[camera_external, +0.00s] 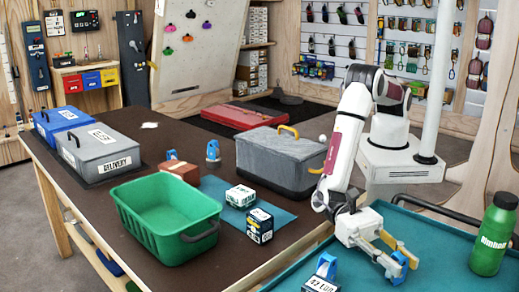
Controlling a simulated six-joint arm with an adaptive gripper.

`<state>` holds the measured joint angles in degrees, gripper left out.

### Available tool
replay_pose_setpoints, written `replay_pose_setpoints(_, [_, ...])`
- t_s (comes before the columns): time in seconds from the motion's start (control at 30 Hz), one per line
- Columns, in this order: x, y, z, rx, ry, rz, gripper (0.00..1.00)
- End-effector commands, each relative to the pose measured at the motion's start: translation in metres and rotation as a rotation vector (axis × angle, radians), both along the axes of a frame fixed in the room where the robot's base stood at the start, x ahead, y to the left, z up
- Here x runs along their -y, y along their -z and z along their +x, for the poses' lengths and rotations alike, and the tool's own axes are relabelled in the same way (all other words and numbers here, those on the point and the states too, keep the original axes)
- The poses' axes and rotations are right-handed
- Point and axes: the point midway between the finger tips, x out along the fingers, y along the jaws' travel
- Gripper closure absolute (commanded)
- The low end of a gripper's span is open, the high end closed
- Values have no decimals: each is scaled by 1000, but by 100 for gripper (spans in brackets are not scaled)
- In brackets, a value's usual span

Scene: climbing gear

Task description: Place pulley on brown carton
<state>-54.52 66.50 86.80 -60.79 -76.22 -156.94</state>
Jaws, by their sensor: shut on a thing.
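My gripper (399,256) is at the lower right, low over the teal tray (290,281). It is shut on a blue pulley (400,268), which shows partly between the fingers. Whether the pulley touches the tray is hard to tell. The brown carton (180,172) is a small box on the dark table, left of the middle and far from my gripper. A blue piece (172,155) shows at its back edge; I cannot tell whether it is on the carton or behind it. Another blue pulley-like piece (213,151) stands to the right of the carton.
A green basket (165,214) stands in front of the carton. Two small white-and-dark boxes (240,195) (260,226) lie on or near a blue mat (278,214). A grey padded case (281,160) stands between my arm and the carton. A green bottle (493,236) and a labelled box (321,284) flank my gripper.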

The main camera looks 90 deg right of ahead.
Motion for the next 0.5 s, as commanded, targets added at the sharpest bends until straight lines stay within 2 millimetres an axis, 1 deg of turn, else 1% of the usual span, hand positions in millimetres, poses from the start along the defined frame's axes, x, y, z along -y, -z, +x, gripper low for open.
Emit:
replay_pose_setpoints(0.03, [0, 0, 0, 0, 0, 0, 70])
replay_pose_setpoints(0.07, [0, 0, 0, 0, 0, 0, 62])
replay_pose_setpoints(0.1, [0, 0, 0, 0, 0, 0, 58])
replay_pose_setpoints(0.5, [0, -1, 0, 0, 0, 0, 58])
